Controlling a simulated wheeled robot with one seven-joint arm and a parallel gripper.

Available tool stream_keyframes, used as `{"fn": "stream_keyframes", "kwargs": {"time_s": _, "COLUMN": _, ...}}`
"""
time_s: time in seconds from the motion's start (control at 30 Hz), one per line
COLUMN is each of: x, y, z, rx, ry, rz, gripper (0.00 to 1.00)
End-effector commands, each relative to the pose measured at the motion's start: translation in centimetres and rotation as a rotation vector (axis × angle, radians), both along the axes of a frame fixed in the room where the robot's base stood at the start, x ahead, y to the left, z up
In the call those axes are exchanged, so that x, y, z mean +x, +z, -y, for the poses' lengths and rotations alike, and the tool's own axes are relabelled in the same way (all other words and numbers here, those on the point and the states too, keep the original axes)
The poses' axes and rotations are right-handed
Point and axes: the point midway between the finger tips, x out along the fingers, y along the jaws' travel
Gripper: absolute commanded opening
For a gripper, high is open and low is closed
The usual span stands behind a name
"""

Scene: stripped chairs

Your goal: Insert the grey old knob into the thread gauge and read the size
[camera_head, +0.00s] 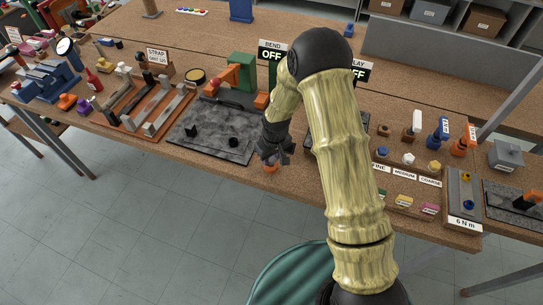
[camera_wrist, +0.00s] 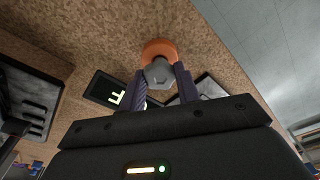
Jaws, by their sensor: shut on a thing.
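My gripper (camera_head: 272,156) is low over the front edge of the workbench, left of centre. In the wrist view my gripper (camera_wrist: 158,72) is shut on a grey faceted piece, which looks like the grey knob (camera_wrist: 158,74). A round orange piece (camera_wrist: 158,50) lies just beyond the knob, in line with it. I cannot tell whether they are joined or only touching. The orange piece also shows under the fingers in the head view (camera_head: 270,169). I cannot pick out the thread gauge for sure. A dark panel with green lit characters (camera_wrist: 105,89) is partly hidden by a finger.
A dark slab (camera_head: 213,131) with a green and orange fixture behind it is left of my gripper. The BEND display (camera_head: 272,54) reads OFF. FINE, MEDIUM and COARSE trays (camera_head: 404,175) and a 6 N m block (camera_head: 464,205) stand at right.

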Motion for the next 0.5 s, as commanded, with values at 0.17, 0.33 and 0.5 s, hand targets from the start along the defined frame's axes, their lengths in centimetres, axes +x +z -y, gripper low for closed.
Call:
{"fn": "stream_keyframes", "kwargs": {"time_s": 0.17, "x": 0.01, "y": -0.54, "z": 0.01, "rx": 0.000, "ry": 0.000, "rz": 0.000, "gripper": 0.00}}
{"fn": "stream_keyframes", "kwargs": {"time_s": 0.33, "x": 0.01, "y": -0.96, "z": 0.01, "rx": 0.000, "ry": 0.000, "rz": 0.000, "gripper": 0.00}}
{"fn": "stream_keyframes", "kwargs": {"time_s": 0.5, "x": 0.01, "y": -1.07, "z": 0.00, "rx": 0.000, "ry": 0.000, "rz": 0.000, "gripper": 0.44}}
